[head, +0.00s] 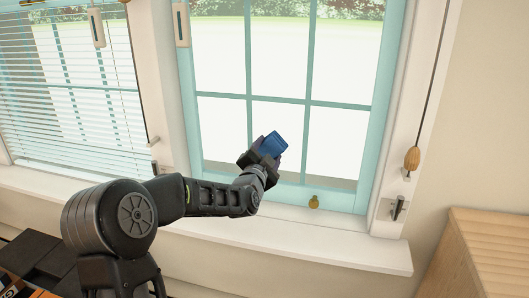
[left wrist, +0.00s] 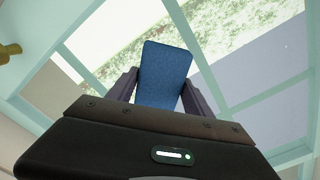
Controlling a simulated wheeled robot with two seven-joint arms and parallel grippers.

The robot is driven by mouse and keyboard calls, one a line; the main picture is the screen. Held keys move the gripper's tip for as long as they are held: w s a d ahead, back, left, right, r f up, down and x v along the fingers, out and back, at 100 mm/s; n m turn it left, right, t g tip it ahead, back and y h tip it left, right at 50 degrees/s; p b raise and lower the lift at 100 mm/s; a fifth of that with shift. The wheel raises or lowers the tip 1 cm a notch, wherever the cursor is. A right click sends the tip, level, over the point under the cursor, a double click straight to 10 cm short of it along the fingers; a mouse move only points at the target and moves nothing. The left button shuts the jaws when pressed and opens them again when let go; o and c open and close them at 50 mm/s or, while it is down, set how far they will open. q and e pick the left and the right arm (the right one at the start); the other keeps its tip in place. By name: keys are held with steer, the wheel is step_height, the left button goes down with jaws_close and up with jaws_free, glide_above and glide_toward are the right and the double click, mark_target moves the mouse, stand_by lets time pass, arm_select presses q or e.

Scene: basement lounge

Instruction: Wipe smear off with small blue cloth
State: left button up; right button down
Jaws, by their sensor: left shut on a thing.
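The small blue cloth (head: 273,144) is a folded blue pad held up in front of the window. My left gripper (head: 264,154) is shut on it, and the cloth sticks out past the fingers. In the left wrist view the cloth (left wrist: 165,75) stands between the two fingers of my left gripper (left wrist: 163,95), with window panes behind it. I cannot tell whether the cloth touches the glass. I cannot make out a smear on the panes. My right gripper is not in view.
The window (head: 250,99) has a light blue frame and a brass knob (head: 313,201) at its bottom. A white sill (head: 310,240) runs below it. Blinds (head: 70,80) cover the left window. A cord with a wooden pull (head: 412,158) hangs at right, above a wooden cabinet (head: 490,245).

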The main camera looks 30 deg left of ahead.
mark_target(280, 152)
arm_select(q)
steer(key=shift+w+d, duration=0.35)
steer(key=shift+d, duration=0.5)
steer(key=shift+w+d, duration=0.35)
steer(key=shift+d, duration=0.45)
steer(key=shift+d, duration=0.1)
steer(key=shift+w+d, duration=0.3)
steer(key=shift+d, duration=0.6)
steer(key=shift+w+d, duration=0.25)
steer(key=shift+d, duration=0.6)
steer(key=shift+w+a, duration=0.1)
steer(key=shift+a, duration=0.15)
